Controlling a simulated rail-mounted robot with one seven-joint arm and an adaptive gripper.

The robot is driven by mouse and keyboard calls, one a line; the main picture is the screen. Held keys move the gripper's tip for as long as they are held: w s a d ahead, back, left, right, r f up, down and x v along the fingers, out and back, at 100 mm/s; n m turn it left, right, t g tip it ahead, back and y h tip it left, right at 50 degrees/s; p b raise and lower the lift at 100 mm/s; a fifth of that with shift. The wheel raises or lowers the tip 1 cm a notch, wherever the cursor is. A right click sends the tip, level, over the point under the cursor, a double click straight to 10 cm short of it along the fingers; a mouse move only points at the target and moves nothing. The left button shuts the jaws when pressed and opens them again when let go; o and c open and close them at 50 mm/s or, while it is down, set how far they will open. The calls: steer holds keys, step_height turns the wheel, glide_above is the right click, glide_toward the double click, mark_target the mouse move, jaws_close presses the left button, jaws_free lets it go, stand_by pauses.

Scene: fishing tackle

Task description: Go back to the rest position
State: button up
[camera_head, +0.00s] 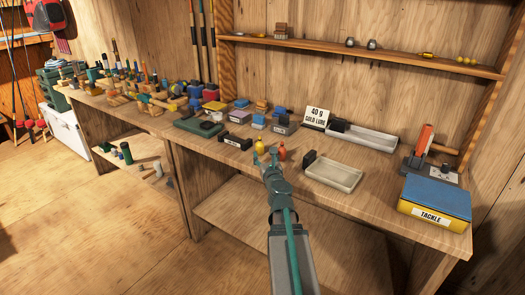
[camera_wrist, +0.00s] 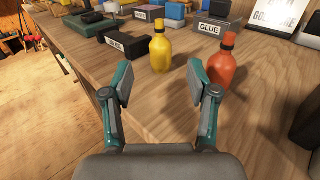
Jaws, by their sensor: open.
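My gripper (camera_head: 267,160) is over the front part of the workbench (camera_head: 230,158), its fingers apart with nothing between them. It also shows in the wrist view (camera_wrist: 160,88), where bare wood lies below and between the fingers. A yellow bottle (camera_wrist: 160,50) stands upright beyond the fingertips, and an orange bottle (camera_wrist: 222,68) stands upright beside the right finger. In the head view, the yellow bottle (camera_head: 260,146) and the orange bottle (camera_head: 282,153) are close to the gripper's tip. I cannot tell whether the right finger touches the orange bottle.
A grey tray (camera_head: 334,187) lies right of the gripper. Behind it are a long tray (camera_head: 375,148) and a "40 g gold lure" card (camera_head: 316,115). A yellow and blue tackle box (camera_head: 436,205) is at the right end. Tools and boxes crowd the left. The floor (camera_head: 90,230) in front is clear.

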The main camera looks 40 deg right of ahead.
steer(key=shift+v, duration=0.8)
